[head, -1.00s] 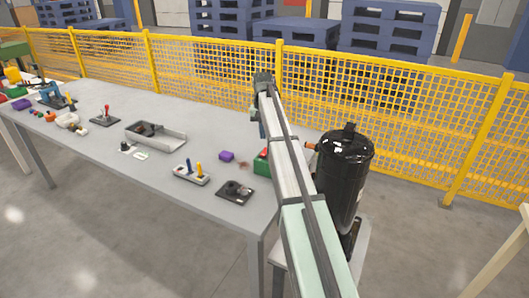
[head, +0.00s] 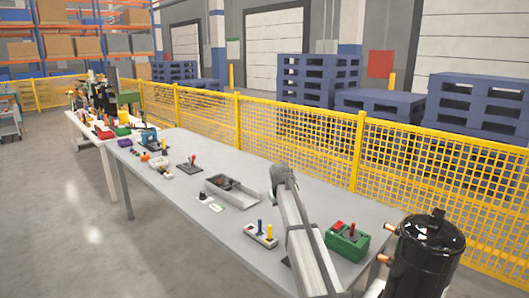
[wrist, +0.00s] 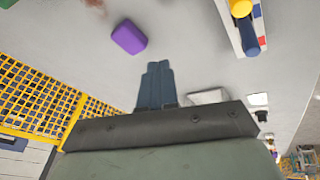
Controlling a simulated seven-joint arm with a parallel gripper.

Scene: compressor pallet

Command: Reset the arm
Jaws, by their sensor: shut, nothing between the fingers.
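My gripper (wrist: 157,68) is shut and empty in the wrist view, its two dark fingers pressed together. It is over the grey table (head: 230,158). A purple block (wrist: 129,37) lies on the table beyond the fingertips, apart from them. In the head view my arm reaches up from the bottom edge, and its end stands over the right part of the table; the fingers cannot be made out there.
Near my arm are a pegged block (head: 261,236), a grey tray (head: 232,203) and a green box (head: 347,241). A black compressor (head: 430,255) stands at the lower right. A yellow mesh fence (head: 300,140) runs behind the table. Open floor (head: 60,210) lies left.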

